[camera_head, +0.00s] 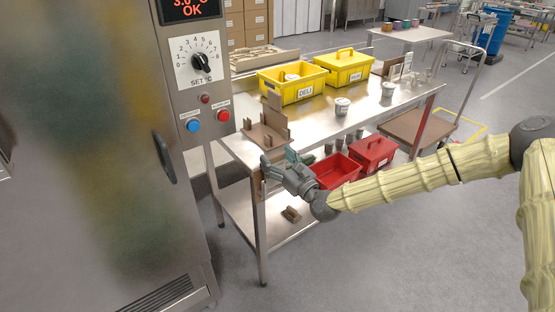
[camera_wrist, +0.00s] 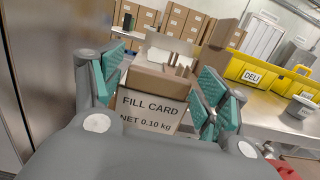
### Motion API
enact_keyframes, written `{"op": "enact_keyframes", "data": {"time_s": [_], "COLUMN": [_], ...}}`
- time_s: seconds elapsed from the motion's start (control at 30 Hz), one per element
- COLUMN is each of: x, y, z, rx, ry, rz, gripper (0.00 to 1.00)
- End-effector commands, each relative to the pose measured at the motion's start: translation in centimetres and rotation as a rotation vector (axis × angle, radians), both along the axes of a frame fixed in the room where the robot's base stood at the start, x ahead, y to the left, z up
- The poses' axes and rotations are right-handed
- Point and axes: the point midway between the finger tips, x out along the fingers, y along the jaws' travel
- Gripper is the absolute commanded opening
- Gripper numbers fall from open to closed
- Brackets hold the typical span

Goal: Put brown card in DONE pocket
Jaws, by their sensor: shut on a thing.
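The brown card (camera_wrist: 152,108) is a boxy piece with a white label reading "FILL CARD NET 0.10 kg". It sits between the teal-padded fingers of my gripper (camera_wrist: 160,92), which is shut on it in the wrist view. In the head view my gripper (camera_head: 278,163) is at the near left corner of the steel table (camera_head: 315,138), and the card is mostly hidden there. A brown rack with upright dividers (camera_head: 268,133) stands on the table just beyond my gripper. I cannot read a DONE label in either view.
Yellow DELI bins (camera_head: 292,88) stand at the back of the table, with white tubs (camera_head: 342,107) to the right. Red bins (camera_head: 337,170) are to the right of my gripper. The steel cabinet (camera_head: 90,160) stands close on the left. A brown piece (camera_head: 291,214) lies on the lower shelf.

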Motion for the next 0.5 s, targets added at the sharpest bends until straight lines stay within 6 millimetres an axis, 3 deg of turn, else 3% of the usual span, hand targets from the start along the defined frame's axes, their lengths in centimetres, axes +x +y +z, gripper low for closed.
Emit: {"op": "enact_keyframes", "data": {"time_s": [0.5], "x": [0.0], "y": [0.0], "z": [-3.0], "rx": [-0.001], "ry": [-0.001], "rz": [0.0], "gripper": [0.25]}}
